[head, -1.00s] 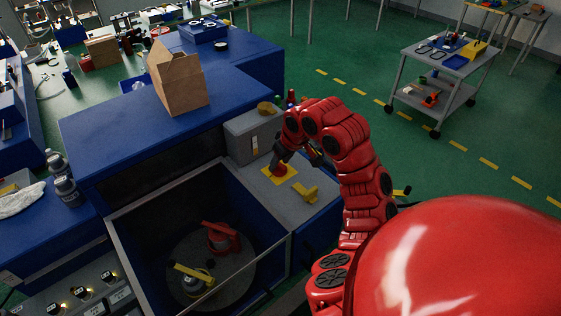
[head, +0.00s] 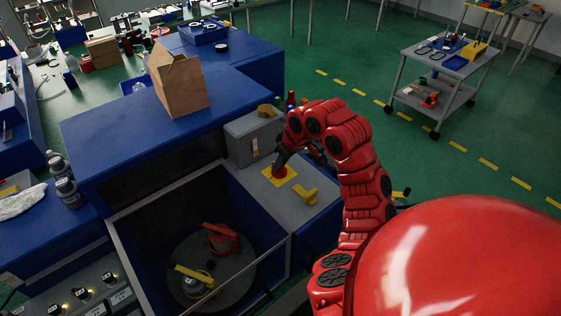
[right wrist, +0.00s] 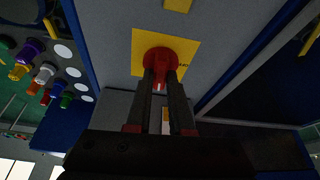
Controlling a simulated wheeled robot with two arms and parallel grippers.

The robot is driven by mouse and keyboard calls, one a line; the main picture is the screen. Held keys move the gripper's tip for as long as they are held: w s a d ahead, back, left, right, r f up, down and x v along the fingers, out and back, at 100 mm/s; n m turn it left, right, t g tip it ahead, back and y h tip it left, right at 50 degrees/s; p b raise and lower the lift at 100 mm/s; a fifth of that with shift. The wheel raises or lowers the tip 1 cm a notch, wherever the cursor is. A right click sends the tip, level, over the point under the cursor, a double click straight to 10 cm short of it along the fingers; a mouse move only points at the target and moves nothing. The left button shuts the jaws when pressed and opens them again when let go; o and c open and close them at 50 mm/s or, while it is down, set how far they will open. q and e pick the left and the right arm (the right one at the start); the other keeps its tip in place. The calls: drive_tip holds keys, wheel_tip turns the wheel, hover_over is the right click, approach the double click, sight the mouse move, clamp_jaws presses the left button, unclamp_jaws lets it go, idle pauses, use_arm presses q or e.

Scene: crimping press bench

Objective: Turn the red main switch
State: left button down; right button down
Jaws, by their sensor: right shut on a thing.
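The red main switch (head: 279,172) sits on a yellow square plate (head: 291,178) on the grey top of the press housing. In the right wrist view the switch (right wrist: 160,62) shows as a round red knob on its yellow plate (right wrist: 187,48). My right gripper (head: 279,163) reaches down to it, and in the right wrist view its two dark fingers (right wrist: 160,80) are shut on the knob's grip. Part of the knob is hidden by the fingers. My left gripper is not in view.
A yellow handle (head: 309,193) stands near the switch plate. The open press bay (head: 150,215) lies to the left. A cardboard box (head: 180,88) stands on the blue top. Several coloured knobs (right wrist: 45,75) show in the right wrist view.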

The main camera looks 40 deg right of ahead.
drive_tip(key=shift+r+n+y+p, duration=0.2)
drive_tip(key=shift+n+y+p, duration=0.1)
drive_tip(key=shift+n+p, duration=0.4)
drive_tip(key=n+g+y+p, duration=0.1)
drive_tip(key=n+p, duration=0.2)
drive_tip(key=n+y+p, duration=0.1)
drive_tip(key=n+p, duration=0.2)
drive_tip(key=shift+w+r+n+g, duration=0.1)
drive_tip(key=shift+n+g, duration=0.2)
drive_tip(key=shift+g, duration=0.1)
drive_tip(key=shift+w+d+n+y+p, duration=0.1)
drive_tip(key=shift+n+y+p, duration=0.2)
drive_tip(key=shift+n+p, duration=0.45)
drive_tip(key=n, duration=0.1)
drive_tip(key=n+g, duration=0.1)
drive_tip(key=n, duration=0.1)
drive_tip(key=shift+f+g+p, duration=0.2)
drive_tip(key=shift+g+p, duration=0.1)
drive_tip(key=n, duration=0.2)
drive_tip(key=n+g, duration=0.1)
drive_tip(key=n, duration=0.1)
drive_tip(key=shift+w+d+f, duration=0.1)
drive_tip(key=shift+d, duration=0.05)
drive_tip(key=shift+g, duration=0.3)
drive_tip(key=c, duration=0.8)
unclamp_jaws()
drive_tip(key=shift+y, duration=0.3)
